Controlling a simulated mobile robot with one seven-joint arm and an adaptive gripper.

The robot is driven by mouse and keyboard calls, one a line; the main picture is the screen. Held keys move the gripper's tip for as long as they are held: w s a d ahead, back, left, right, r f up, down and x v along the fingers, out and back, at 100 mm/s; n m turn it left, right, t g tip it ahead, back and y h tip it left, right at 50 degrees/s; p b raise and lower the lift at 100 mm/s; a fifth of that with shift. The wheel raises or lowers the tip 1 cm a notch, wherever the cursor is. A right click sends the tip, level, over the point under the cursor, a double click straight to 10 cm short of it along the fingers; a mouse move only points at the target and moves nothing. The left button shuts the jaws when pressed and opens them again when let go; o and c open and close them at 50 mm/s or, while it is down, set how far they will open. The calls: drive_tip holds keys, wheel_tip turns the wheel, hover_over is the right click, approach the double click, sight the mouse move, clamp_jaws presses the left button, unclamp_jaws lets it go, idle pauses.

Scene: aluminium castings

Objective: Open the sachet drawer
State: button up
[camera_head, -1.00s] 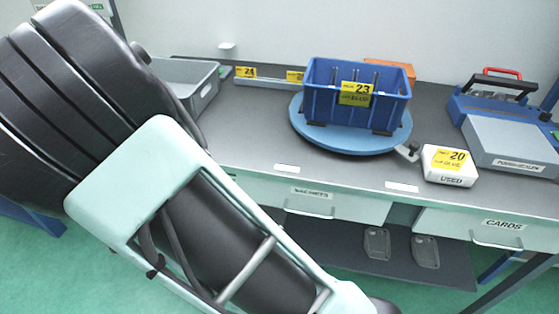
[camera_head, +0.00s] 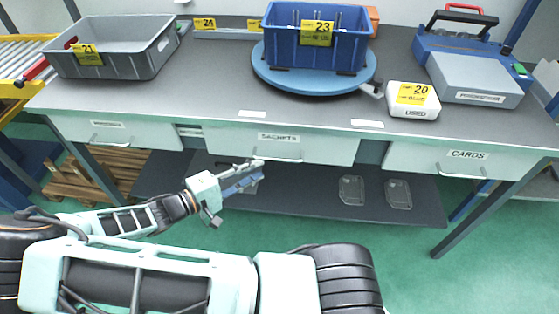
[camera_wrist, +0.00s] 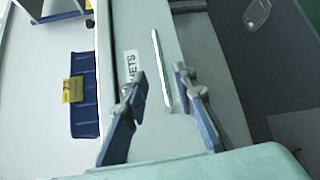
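The sachet drawer (camera_head: 230,140) is shut under the table top, labelled SACHETS, with a thin bar handle (camera_head: 284,159) below the label. My gripper (camera_head: 252,172) is in front of the drawer, close to the left end of the handle. In the wrist view, my gripper (camera_wrist: 160,82) is open, with one finger on each side of the line of the handle (camera_wrist: 161,70). The drawer label (camera_wrist: 130,66) is partly covered by the left finger. I cannot tell whether a finger touches the handle; nothing appears gripped.
The table carries a grey crate (camera_head: 118,66), a blue bin (camera_head: 345,48) on a round blue turntable (camera_head: 262,75), a white box (camera_head: 413,101) marked USED and a blue-grey machine (camera_head: 475,85). A CARDS drawer (camera_head: 410,160) is at right. A lower shelf (camera_head: 325,205) runs underneath.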

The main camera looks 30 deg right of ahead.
sight(279, 159)
drive_tip(key=x, duration=0.9)
drive_tip(key=shift+c, duration=0.4)
clamp_jaws()
